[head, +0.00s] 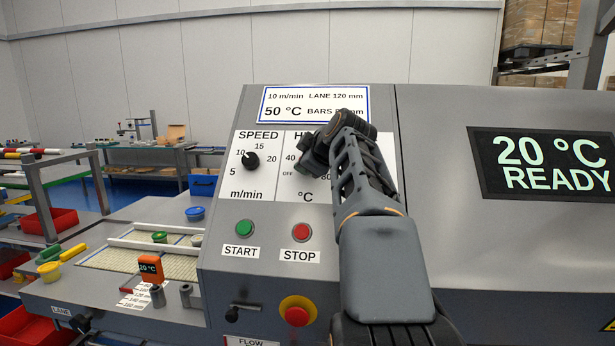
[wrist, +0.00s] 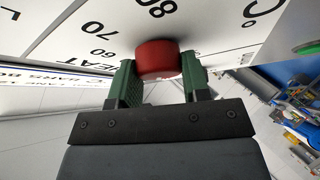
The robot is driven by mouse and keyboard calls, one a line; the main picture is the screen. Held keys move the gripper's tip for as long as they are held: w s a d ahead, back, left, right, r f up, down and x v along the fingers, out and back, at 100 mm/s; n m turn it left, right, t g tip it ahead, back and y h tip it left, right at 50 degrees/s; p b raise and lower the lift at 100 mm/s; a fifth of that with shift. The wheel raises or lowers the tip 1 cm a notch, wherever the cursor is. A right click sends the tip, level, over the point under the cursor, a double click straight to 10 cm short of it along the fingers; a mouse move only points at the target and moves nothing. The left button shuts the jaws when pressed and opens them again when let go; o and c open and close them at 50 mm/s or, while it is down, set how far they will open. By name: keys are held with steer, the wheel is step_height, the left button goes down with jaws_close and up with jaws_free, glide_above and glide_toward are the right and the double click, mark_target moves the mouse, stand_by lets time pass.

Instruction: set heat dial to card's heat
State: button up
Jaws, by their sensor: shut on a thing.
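The card (head: 313,105), white with a blue border, is fixed above the dials and reads 10 m/min, LANE 120 mm, 50 °C and BARS, with the bar figure partly hidden. The heat dial (wrist: 159,58) is a red knob on the white scale plate. My gripper (wrist: 158,68) has its two green fingers on opposite sides of the knob, shut on it. In the head view my gripper (head: 316,150) and arm cover the dial and part of its scale; 40, OFF and part of 80 show. The dial's pointer is hidden in both views.
Left of the heat scale is the black speed dial (head: 250,159), near 10. Below are the green START button (head: 245,227), red STOP button (head: 301,232) and red emergency knob (head: 297,313). The display (head: 545,164) at right reads 20 °C READY. A conveyor lane (head: 128,258) lies left.

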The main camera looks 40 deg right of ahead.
steer(key=m+h+b, duration=0.1)
steer(key=m, duration=0.1)
steer(key=m+t+h+b, duration=0.1)
steer(key=shift+f+m, duration=0.2)
steer(key=shift+m, duration=0.2)
steer(key=shift+m+h+b, duration=0.5)
steer(key=shift+m+h, duration=0.5)
steer(key=shift+m, duration=0.8)
steer(key=o, duration=0.9)
steer(key=shift+r, duration=0.1)
steer(key=b+v, duration=0.1)
steer(key=v, duration=1.2)
steer(key=shift+s+a+b, duration=0.3)
steer(key=shift+b, duration=0.05)
